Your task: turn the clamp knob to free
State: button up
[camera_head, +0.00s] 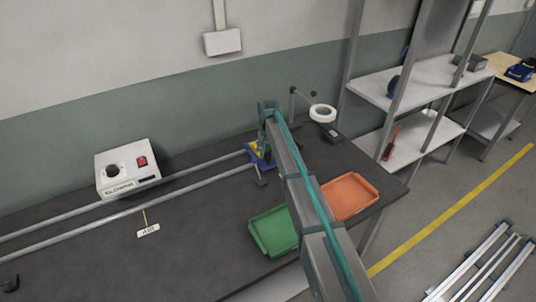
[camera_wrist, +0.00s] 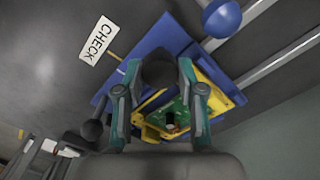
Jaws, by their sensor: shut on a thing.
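In the wrist view a dark round clamp knob (camera_wrist: 159,72) sits between the two teal fingers of my gripper (camera_wrist: 158,80), which is shut on it. The knob stands over a blue fixture (camera_wrist: 168,35) with a yellow frame (camera_wrist: 218,82). A green circuit board (camera_wrist: 176,112) shows in the frame between the fingers. The knob hides part of the fixture, and its turned position cannot be told. In the head view the blue and yellow fixture (camera_head: 259,157) is at the ends of two rails, and my arm hides the knob there.
A blue ball (camera_wrist: 222,18) and a dark ball (camera_wrist: 92,130) flank the fixture. A CHECK label (camera_wrist: 98,41) lies beside it. A green tray (camera_head: 273,232), an orange tray (camera_head: 351,196), a tape roll (camera_head: 322,113) and a white switch box (camera_head: 127,168) are on the dark bench (camera_head: 190,245).

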aim_at(268, 155)
jog(key=shift+n, duration=0.3)
jog(key=n+b, duration=0.1)
jog(key=n, duration=0.3)
jog(key=shift+b, duration=0.35)
jog(key=n+b, duration=0.1)
jog(key=n, duration=0.3)
jog(key=shift+n, duration=0.4)
jog(key=n, duration=0.4)
jog(key=shift+b, duration=0.4)
jog(key=shift+n, duration=2.2)
jog(key=o, duration=1.1)
jog(key=shift+o, duration=0.2)
jog(key=shift+r, duration=0.15)
notch_tip(268, 155, up, 12)
